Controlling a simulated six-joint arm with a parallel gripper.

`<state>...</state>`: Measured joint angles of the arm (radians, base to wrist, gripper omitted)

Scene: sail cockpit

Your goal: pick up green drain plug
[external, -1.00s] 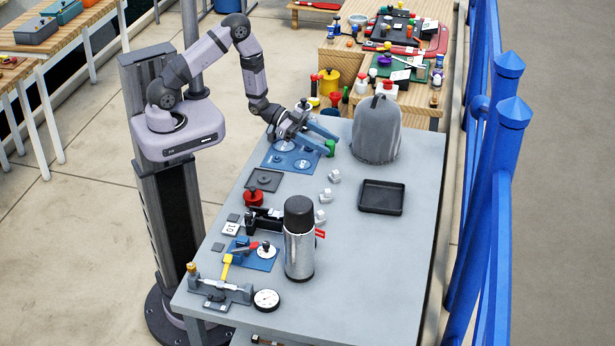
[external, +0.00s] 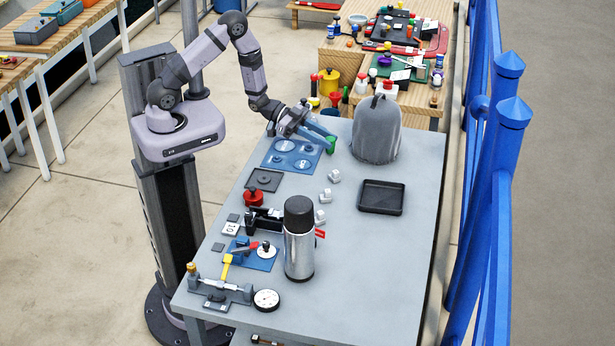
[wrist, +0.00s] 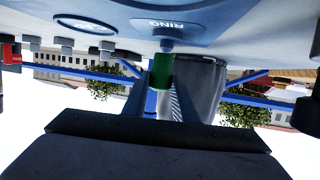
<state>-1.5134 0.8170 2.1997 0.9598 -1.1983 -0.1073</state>
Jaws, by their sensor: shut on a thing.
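The green drain plug (external: 331,142) is at the tips of my gripper (external: 328,139), at the far left part of the grey table. In the wrist view the green plug (wrist: 161,72) is held between the two blue-grey fingers (wrist: 160,85). My gripper is shut on it. In the external view the plug appears slightly above the table top. I cannot tell its exact height. Part of the plug is hidden by the fingers.
A blue plate with round discs (external: 292,155) lies under my wrist. A grey covered shape (external: 377,135) stands close to the right of the plug. A black tray (external: 382,197), several grey blocks and a steel flask (external: 299,245) stand nearer. The table's right side is clear.

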